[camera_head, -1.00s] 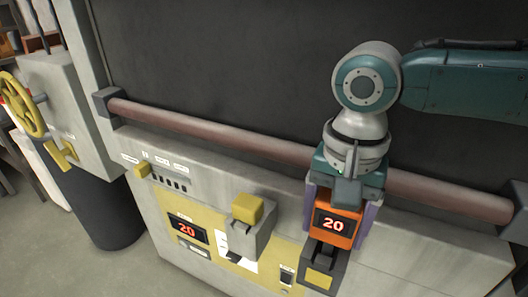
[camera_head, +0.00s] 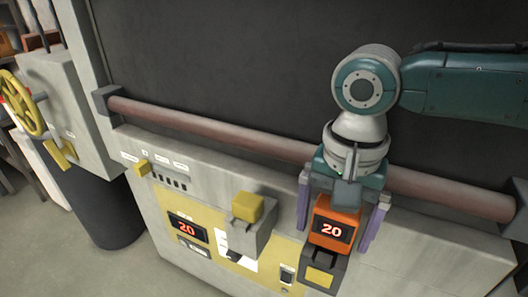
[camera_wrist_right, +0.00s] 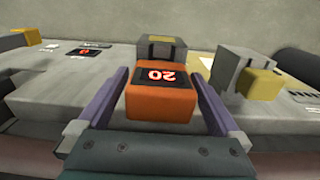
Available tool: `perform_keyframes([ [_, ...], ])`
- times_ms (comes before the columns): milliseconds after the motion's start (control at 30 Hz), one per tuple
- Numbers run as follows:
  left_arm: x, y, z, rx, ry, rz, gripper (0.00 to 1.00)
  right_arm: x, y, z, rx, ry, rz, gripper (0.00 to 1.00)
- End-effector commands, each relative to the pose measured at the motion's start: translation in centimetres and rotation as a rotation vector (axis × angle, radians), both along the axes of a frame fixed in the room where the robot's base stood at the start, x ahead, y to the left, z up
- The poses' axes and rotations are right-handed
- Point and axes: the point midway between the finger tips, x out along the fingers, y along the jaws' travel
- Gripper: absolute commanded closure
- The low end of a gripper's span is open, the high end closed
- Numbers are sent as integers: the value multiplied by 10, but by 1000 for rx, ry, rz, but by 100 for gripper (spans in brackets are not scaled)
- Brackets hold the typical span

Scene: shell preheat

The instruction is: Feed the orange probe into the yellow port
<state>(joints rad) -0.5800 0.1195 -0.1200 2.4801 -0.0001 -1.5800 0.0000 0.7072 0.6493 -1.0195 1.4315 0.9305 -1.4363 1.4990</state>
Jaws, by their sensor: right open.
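The orange probe (camera_head: 335,212), a block with a display reading 20, stands at the front panel. Its lower end meets a grey socket block with a yellow face (camera_head: 319,276), probably the yellow port. How deep the probe sits in it cannot be told. My right gripper (camera_head: 336,240) is open, with its purple fingers on both sides of the probe and gaps between. The right wrist view shows the probe (camera_wrist_right: 162,100) between the spread fingers, with the grey and yellow block (camera_wrist_right: 160,46) directly beyond it. My left gripper is not in view.
A second grey block with a yellow top (camera_head: 247,209) stands left of the probe. A yellow panel with a red 20 display (camera_head: 187,229) lies farther left. A reddish bar (camera_head: 220,133) runs along the dark wall behind. A yellow handwheel (camera_head: 20,103) is at far left.

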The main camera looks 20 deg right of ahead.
Motion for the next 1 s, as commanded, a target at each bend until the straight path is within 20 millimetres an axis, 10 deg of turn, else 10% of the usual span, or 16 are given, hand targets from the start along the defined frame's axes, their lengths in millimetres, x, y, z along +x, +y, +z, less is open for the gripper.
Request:
perform_keyframes([
  [500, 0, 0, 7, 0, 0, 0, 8, 1, 0, 88, 0, -4, 0, 0],
  [1000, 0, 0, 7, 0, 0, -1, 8, 0, 0, 97, 0, -1, -1, 0],
])
